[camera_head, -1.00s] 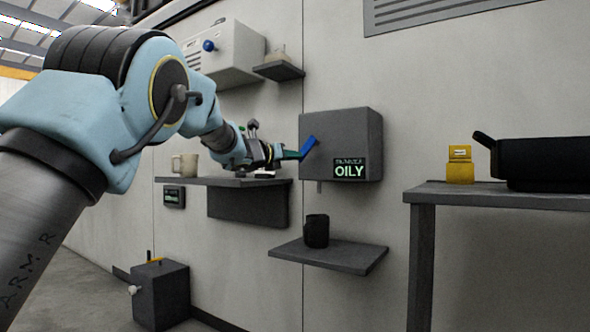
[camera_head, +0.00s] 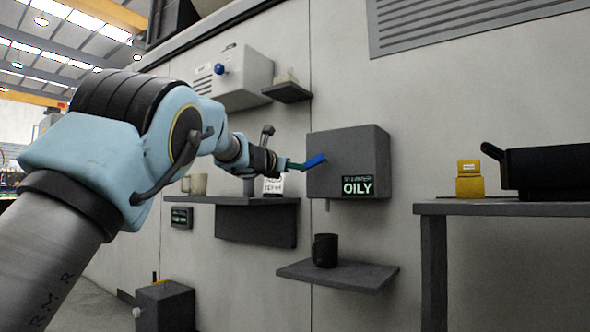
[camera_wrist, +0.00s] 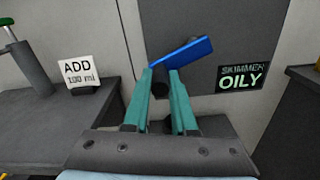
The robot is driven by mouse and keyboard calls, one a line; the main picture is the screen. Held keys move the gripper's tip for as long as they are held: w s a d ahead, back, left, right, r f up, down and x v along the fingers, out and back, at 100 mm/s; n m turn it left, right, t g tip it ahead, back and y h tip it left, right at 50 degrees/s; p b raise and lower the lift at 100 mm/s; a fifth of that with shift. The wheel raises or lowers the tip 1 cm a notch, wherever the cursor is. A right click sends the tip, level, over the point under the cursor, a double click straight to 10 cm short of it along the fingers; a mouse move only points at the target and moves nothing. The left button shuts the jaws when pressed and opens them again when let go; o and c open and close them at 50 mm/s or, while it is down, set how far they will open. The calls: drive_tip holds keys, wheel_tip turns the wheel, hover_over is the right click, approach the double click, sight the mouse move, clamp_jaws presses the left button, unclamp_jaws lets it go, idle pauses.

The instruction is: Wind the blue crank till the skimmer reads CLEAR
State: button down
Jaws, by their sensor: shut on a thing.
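The skimmer is a grey box (camera_head: 345,150) on the wall. Its lit display (camera_head: 358,187) reads OILY, and the display also shows in the wrist view (camera_wrist: 241,78). The blue crank (camera_head: 314,161) is on the box's left part; in the wrist view the blue arm (camera_wrist: 185,56) slants up to the right. My gripper (camera_wrist: 160,76) has its two green fingers shut around a dark knob at the crank's lower left end. The fingers partly hide this knob. In the head view my gripper (camera_head: 301,165) meets the crank from the left.
A dark mug (camera_head: 325,250) stands on a small shelf (camera_head: 350,276) below the box. To the left a ledge (camera_head: 215,200) holds a beige cup (camera_head: 196,184) and an ADD 100 ml card (camera_wrist: 77,70). A table (camera_head: 470,208) with a yellow container (camera_head: 469,180) stands right.

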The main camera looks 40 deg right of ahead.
drive_tip(key=c, duration=0.7)
unclamp_jaws()
drive_tip(key=shift+c, duration=0.2)
drive_tip(key=shift+a, duration=0.1)
drive_tip(key=v, duration=1)
drive_tip(key=shift+a, duration=0.25)
